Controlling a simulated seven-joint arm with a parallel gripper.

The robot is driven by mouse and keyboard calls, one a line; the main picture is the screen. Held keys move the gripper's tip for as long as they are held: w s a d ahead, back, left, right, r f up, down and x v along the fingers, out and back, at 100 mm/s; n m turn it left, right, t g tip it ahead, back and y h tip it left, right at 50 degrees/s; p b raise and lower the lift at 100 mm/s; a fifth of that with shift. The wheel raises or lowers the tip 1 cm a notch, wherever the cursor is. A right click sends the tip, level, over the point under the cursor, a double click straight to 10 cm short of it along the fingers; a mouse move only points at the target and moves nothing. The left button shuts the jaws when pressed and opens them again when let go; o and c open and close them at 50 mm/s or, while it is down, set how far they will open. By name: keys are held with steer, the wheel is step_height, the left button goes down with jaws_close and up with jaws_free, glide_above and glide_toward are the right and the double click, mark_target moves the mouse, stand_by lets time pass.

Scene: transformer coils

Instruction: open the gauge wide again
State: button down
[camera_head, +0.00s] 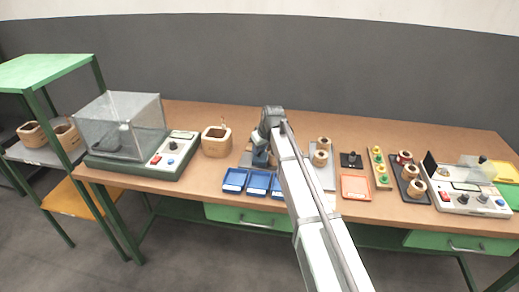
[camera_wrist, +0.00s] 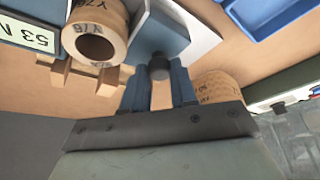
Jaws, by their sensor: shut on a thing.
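The gauge is a dark blue-grey block (camera_wrist: 162,36) on a pale plate, with a dark round knob (camera_wrist: 157,68) facing my gripper in the wrist view. My gripper (camera_wrist: 158,82) has its two blue-grey fingers on either side of this knob and is shut on it. In the head view my gripper (camera_head: 263,139) is over the gauge (camera_head: 261,157) at the middle of the bench, and my arm covers part of it. The opening of the gauge is hidden, so I cannot tell how wide it stands.
A marked wooden coil (camera_wrist: 95,32) stands close to the gauge, and another coil (camera_wrist: 220,86) is beyond the right finger. Blue trays (camera_head: 258,183) lie in front. A tester with a clear cover (camera_head: 122,124) stands left; coils on a plate (camera_head: 320,158) stand right.

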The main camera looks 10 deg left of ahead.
steer(key=shift+a, duration=1.7)
steer(key=c, duration=0.9)
jaws_free()
steer(key=shift+r, duration=0.1)
steer(key=v, duration=1.3)
steer(key=shift+r, duration=0.3)
steer(key=shift+s+d, duration=0.15)
